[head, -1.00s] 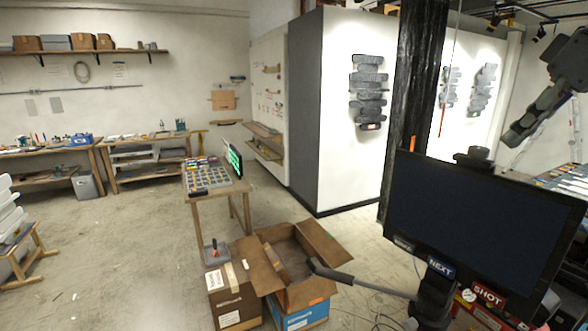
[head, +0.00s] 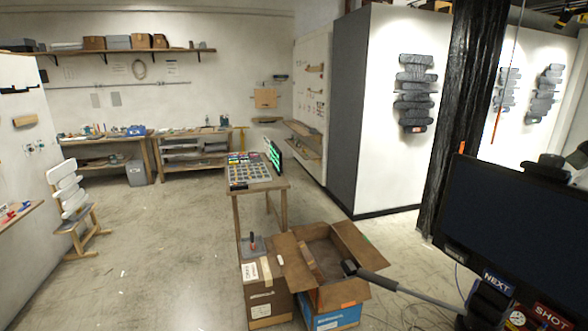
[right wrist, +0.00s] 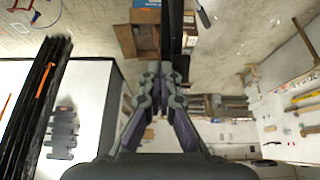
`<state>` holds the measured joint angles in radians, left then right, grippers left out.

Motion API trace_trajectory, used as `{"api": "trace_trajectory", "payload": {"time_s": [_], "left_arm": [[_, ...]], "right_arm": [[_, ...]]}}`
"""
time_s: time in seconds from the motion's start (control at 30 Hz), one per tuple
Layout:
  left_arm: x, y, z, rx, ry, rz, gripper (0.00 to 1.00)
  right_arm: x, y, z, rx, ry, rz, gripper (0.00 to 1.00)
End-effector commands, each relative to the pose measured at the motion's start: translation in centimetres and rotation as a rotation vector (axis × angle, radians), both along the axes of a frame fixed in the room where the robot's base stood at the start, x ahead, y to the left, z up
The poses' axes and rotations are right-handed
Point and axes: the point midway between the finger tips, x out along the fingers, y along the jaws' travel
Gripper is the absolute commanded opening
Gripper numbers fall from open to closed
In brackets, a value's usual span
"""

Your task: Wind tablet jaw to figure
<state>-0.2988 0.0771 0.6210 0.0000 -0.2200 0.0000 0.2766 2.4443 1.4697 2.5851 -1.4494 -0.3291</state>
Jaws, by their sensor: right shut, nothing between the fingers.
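A thin upright screen with green lit marks (head: 273,157) stands at the right edge of a small wooden table; it may be the tablet, but I cannot make out a jaw on it. Dark stacked relief shapes (head: 415,92) hang on the white wall panel; I cannot tell whether one is the figure. My right gripper (right wrist: 171,40) is shut and empty in the right wrist view, pointing away from the camera. My left gripper is not in view.
The small table (head: 284,205) holds a tray of coloured pieces (head: 248,172). Open cardboard boxes (head: 350,293) stand in front of it. A black pillar (head: 462,110) and a large dark monitor (head: 515,222) block the right. The floor (head: 170,240) at left is mostly clear.

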Motion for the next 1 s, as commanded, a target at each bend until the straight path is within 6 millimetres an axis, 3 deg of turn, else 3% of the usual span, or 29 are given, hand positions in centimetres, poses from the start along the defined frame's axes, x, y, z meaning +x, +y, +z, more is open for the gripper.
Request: {"api": "trace_trajectory", "payload": {"time_s": [1.0], "left_arm": [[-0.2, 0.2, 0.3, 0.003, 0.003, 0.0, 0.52]], "right_arm": [[-0.6, 2.0, 0.0, 0.0, 0.0, -0.001, 0.0]]}}
